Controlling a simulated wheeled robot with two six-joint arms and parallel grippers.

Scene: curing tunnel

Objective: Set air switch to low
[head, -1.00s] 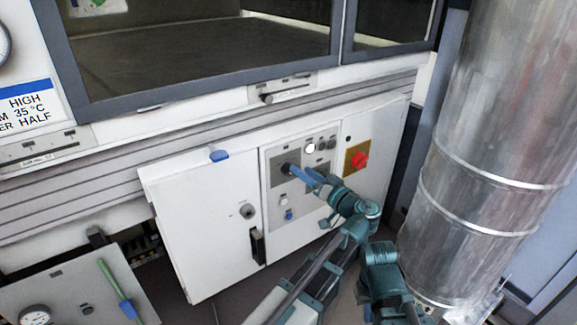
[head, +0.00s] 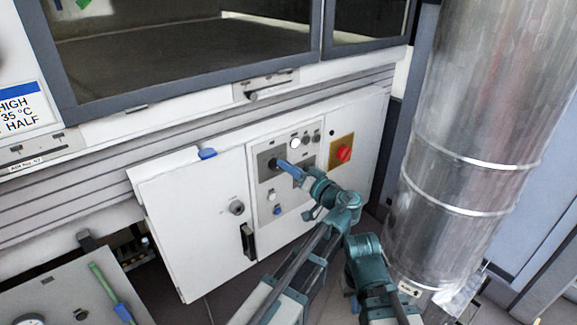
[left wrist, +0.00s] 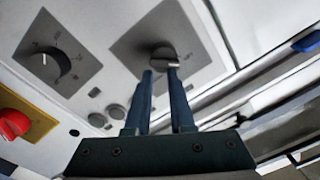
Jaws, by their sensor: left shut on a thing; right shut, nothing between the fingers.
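A dark rotary knob (head: 272,163) sits on a grey plate on the cabinet's control panel. It also shows in the left wrist view (left wrist: 162,55), where its plate's lettering is too small to read. My left gripper (head: 279,164) reaches the knob from the right and is shut on it. In the left wrist view its two blue fingers (left wrist: 160,72) lie on either side of the knob, and a pale mark shows at the knob's near edge. My right arm is at the lower right, but its gripper fingers do not show.
A second knob (left wrist: 48,62) with a white pointer is on a neighbouring plate. A red knob (head: 344,153) on a yellow plate is right of the panel. A tall metal duct (head: 462,150) stands at the right. A black door handle (head: 248,242) projects at the lower left.

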